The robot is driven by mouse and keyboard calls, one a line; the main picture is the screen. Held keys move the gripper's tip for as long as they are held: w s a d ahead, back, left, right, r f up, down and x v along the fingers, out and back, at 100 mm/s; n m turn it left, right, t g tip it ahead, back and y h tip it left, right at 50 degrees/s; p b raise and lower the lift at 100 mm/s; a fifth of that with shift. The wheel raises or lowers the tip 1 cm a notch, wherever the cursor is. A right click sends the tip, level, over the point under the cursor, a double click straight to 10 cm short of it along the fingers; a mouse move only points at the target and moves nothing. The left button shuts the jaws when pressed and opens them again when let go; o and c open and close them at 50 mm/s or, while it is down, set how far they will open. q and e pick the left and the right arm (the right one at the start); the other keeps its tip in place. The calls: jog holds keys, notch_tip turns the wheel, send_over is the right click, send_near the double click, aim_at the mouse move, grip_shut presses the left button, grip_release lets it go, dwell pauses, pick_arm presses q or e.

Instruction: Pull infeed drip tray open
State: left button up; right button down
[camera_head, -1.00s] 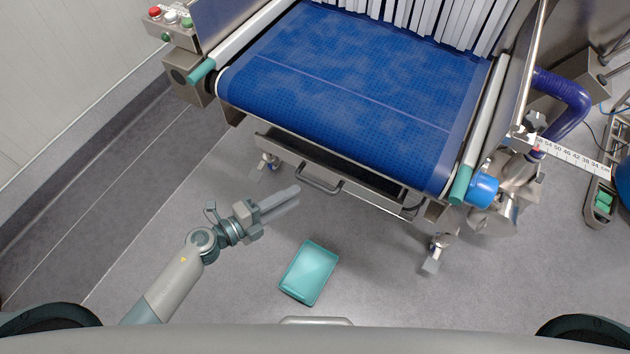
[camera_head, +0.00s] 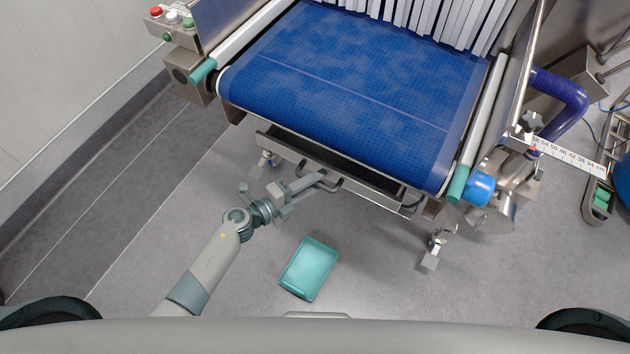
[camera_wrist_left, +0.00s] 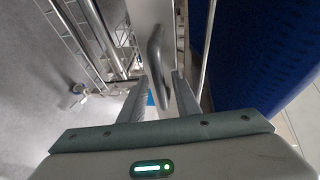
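The infeed drip tray (camera_head: 382,199) is a steel drawer under the front end of the blue belt. A bar handle (camera_head: 337,187) is on its front. My left gripper (camera_head: 318,179) is at the left part of this handle, fingers pointing toward the tray and partly overlapping the handle. In the left wrist view my left gripper (camera_wrist_left: 160,78) has its fingers apart, with the handle (camera_wrist_left: 155,50) reaching in between the fingertips. A gap shows beside the bar, so it does not look clamped. My right gripper is not in view.
The blue conveyor belt (camera_head: 350,90) lies above the tray. A teal tray (camera_head: 310,268) rests on the floor in front. A caster foot (camera_head: 430,261) stands at the right below the frame. The floor in front of the drip tray is otherwise largely clear.

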pick_arm(q)
grip_shut()
jog(key=s+a, duration=0.4)
jog(key=s, duration=0.4)
jog(key=s+a, duration=0.5)
jog(key=s, duration=0.3)
jog(key=shift+s, duration=0.4)
jog(key=shift+o, duration=0.9)
grip_release()
jog(key=shift+a, duration=0.1)
